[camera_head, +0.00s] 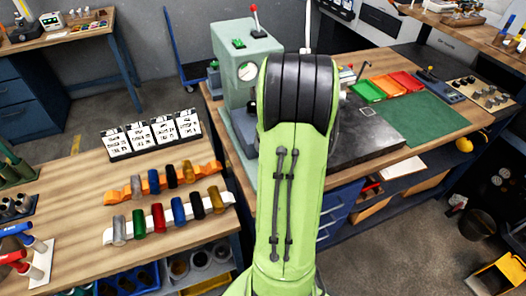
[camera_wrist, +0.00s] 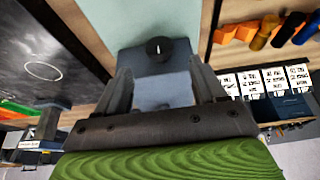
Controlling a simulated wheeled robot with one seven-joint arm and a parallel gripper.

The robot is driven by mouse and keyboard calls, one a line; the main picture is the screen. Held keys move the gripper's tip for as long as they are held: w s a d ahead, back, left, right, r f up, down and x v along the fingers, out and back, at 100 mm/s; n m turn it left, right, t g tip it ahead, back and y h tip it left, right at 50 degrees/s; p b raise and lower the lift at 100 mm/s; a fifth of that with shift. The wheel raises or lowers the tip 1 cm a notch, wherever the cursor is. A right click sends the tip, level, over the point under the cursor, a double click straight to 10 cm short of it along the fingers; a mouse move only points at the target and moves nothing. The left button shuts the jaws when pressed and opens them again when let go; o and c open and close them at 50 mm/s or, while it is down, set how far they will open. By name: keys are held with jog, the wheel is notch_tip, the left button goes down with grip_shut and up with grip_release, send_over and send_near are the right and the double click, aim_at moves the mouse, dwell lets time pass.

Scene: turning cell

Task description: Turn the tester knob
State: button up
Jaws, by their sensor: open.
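The tester (camera_head: 232,50), a pale grey-green machine with a round dial, a green button and a red-tipped lever, stands on the bench left of my green arm, which covers part of it. In the wrist view its pale green body (camera_wrist: 150,20) fills the top. The knob (camera_wrist: 159,49) is round and black with a white mark pointing up the picture. My gripper (camera_wrist: 161,72) is open, and the knob appears between and slightly beyond its two fingers, seemingly untouched. The arm hides the gripper and the knob in the head view.
A dark plate (camera_head: 365,138), a green mat (camera_head: 415,118) and coloured trays (camera_head: 385,84) lie right of my arm. The left table holds an orange rack (camera_head: 120,195), a white rack (camera_head: 172,214) with coloured cylinders, and label cards (camera_head: 150,137).

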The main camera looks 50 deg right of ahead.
jog(key=x, duration=0.7)
jog(key=shift+w+d+f, duration=0.1)
jog(key=shift+d+f, duration=0.05)
jog(key=shift+f, duration=0.2)
jog(key=shift+r, duration=0.1)
jog(key=c, duration=1)
